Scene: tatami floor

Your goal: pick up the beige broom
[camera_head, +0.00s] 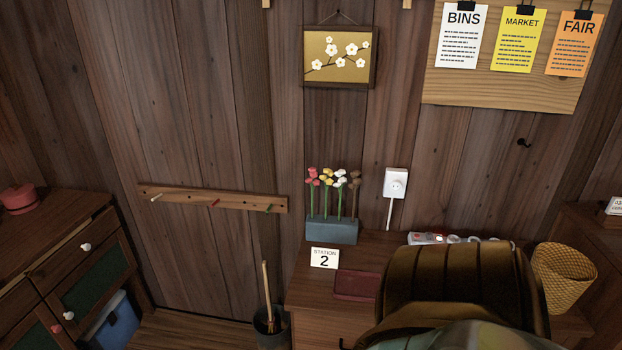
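A beige broom (266,284) stands nearly upright, leaning slightly, in a dark round bin (272,337) on the floor against the wooden wall. Its thin handle rises above the bin rim. Its lower end is inside the bin and hidden. A shorter brownish piece shows beside the handle at the rim; I cannot tell whether it belongs to the broom. The bin is cut off by the bottom edge of the view. Neither of my grippers is in view.
A cabinet (318,322) stands right of the bin, bearing a flower planter (332,230) and a station 2 card (324,258). A large brown curved object (455,280) fills the lower right. A peg rail (213,199) hangs above left. Drawers (75,255) stand left.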

